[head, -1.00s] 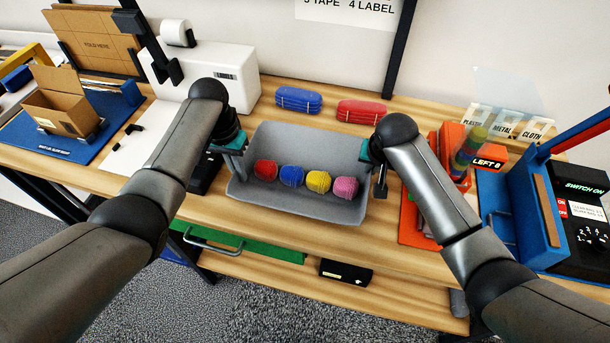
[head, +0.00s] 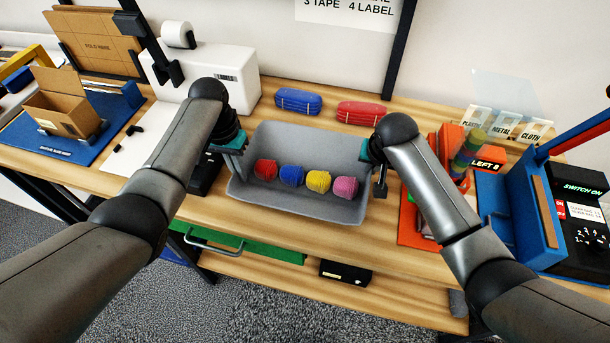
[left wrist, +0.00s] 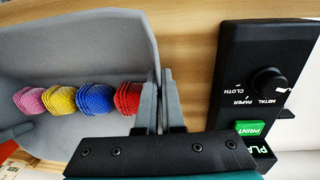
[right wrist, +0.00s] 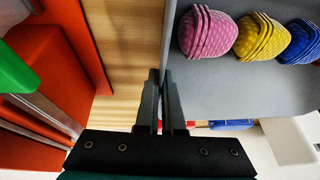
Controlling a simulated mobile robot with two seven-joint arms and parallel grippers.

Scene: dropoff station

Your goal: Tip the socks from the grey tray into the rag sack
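The grey tray (head: 265,203) is in the middle of the bench in the head view. Four-coloured rolled socks lie in a row in it: red (head: 265,169), blue (head: 291,175), yellow (head: 318,181) and pink (head: 345,187). My left gripper (left wrist: 160,100) is shut on the tray's left wall, one finger on each side. My right gripper (right wrist: 161,100) is shut likewise on its right wall. I cannot tell whether the tray is clear of the bench top. I cannot make out a rag sack in any view.
Blue (head: 298,101) and red (head: 361,113) bundles lie behind the tray. A white printer (head: 225,75) stands back left. An orange bin (head: 452,150) and blue device (head: 540,210) stand right. A green drawer front (head: 240,243) and black box (head: 345,272) are below.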

